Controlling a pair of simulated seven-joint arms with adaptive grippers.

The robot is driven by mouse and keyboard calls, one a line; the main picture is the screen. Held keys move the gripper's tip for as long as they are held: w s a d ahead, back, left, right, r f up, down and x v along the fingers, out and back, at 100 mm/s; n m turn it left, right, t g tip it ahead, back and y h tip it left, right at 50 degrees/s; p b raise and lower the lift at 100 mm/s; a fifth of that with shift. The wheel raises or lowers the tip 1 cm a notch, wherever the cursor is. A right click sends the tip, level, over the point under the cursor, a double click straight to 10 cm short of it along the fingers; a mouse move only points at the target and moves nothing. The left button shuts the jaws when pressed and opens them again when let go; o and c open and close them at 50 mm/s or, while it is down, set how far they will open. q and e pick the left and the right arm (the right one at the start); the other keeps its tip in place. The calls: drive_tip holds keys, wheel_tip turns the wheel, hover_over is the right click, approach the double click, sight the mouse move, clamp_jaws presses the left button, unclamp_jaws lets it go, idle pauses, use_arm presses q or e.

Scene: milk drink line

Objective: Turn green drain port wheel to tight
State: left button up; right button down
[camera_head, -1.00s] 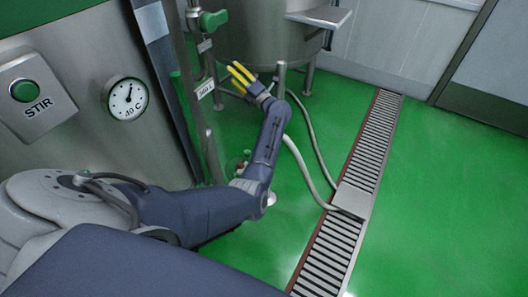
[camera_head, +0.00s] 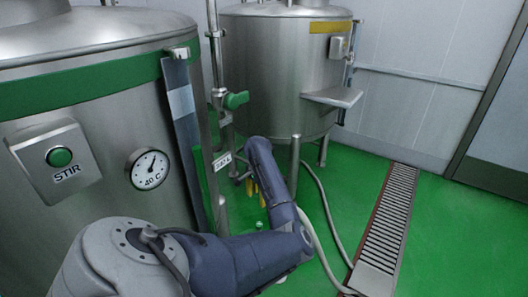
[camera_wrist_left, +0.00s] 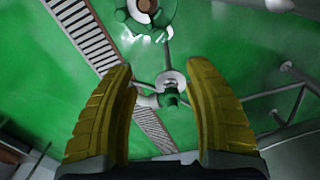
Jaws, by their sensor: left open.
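My left gripper (camera_head: 256,198) has yellow fingers that hang downward beside the near tank, low over the green floor. In the left wrist view the fingers (camera_wrist_left: 160,68) are spread wide with nothing between them. A small green fitting (camera_wrist_left: 172,97) on pale pipework shows in the gap, farther off than the fingertips. A round green part with a brown centre (camera_wrist_left: 146,8) is cut by the top edge; I cannot tell which of these is the drain port wheel. In the head view a green valve handle (camera_head: 236,100) sits on the upright pipe. My right gripper is not in view.
The near steel tank (camera_head: 100,130) has a STIR button box (camera_head: 55,158) and a dial (camera_head: 149,168). A second tank (camera_head: 280,70) stands behind. A hose (camera_head: 325,215) crosses the floor toward the drain grate (camera_head: 388,220). The floor at right is clear.

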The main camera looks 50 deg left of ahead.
sight(259, 224)
use_arm(q)
wheel_tip(259, 224, down, 17)
drive_tip(key=shift+f, duration=0.1)
idle(0.6)
drive_tip(key=shift+c, duration=0.4)
clamp_jaws()
